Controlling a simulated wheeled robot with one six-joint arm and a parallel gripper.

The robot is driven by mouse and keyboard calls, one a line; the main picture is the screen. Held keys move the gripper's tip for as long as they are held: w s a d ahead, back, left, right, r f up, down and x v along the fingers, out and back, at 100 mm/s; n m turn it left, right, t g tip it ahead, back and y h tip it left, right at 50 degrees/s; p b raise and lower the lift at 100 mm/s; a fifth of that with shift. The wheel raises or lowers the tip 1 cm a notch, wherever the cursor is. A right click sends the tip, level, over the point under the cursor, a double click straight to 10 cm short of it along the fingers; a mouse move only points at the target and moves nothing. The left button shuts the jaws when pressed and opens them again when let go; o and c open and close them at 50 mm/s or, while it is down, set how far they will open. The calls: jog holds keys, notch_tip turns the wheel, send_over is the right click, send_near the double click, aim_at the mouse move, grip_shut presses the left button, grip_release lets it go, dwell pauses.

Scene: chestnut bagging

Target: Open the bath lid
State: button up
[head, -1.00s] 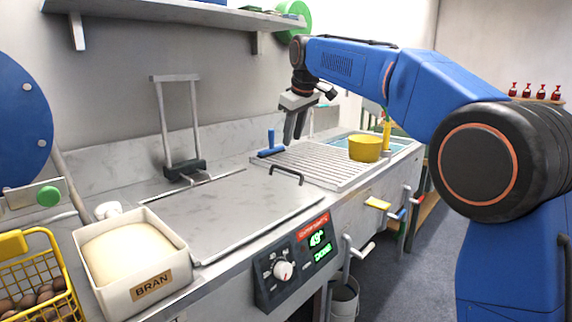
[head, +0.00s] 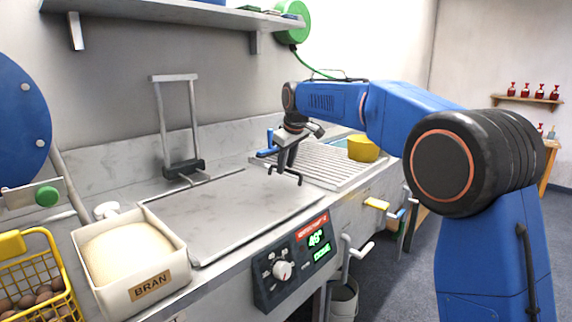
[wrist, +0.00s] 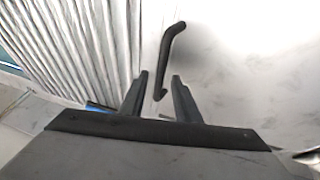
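The bath lid (head: 225,215) is a flat grey steel panel, lying shut in the counter in the head view. Its dark handle (head: 300,180) stands up near the lid's far right edge. My gripper (head: 286,168) points down at this handle, its fingertips close over the bar. In the wrist view the two dark fingers (wrist: 160,78) are apart, and the lower end of the handle (wrist: 172,48) shows between and beyond them. The gripper holds nothing. I cannot tell whether a finger touches the handle.
A slatted drainer (head: 325,165) with a yellow pot (head: 363,148) and a blue-handled tool (head: 268,145) lies right of the lid. A bran tub (head: 165,262) stands at its left front. An upright metal frame (head: 193,120) stands behind. A control box (head: 292,268) is on the front.

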grip_shut()
jog(key=s+a+r+n+t+h, duration=0.1)
jog(key=s+a+r+t, duration=0.2)
jog(key=r, duration=0.6)
jog(key=s+a+r+t+h, duration=0.1)
jog(key=s+a+r+h, duration=0.15)
jog(key=s+r, duration=0.4)
jog(key=s+a+r+n+t+h, duration=0.15)
jog(key=a+r, duration=0.25)
jog(key=r, duration=0.7)
jog(key=s+a+r+n+t+h, duration=0.1)
jog(key=s+a+r+t, duration=0.3)
jog(key=s+a, duration=0.4)
jog(key=s+a+r+t+h, duration=0.1)
jog(key=s+a+r+t, duration=0.2)
jog(key=s, duration=1.1)
jog(key=shift+s+a+r+n+t, duration=0.15)
jog(key=shift+a+r+n+t, duration=0.2)
jog(key=shift+a+r, duration=1.9)
jog(key=shift+a+f, duration=0.5)
jog(key=shift+f, duration=0.1)
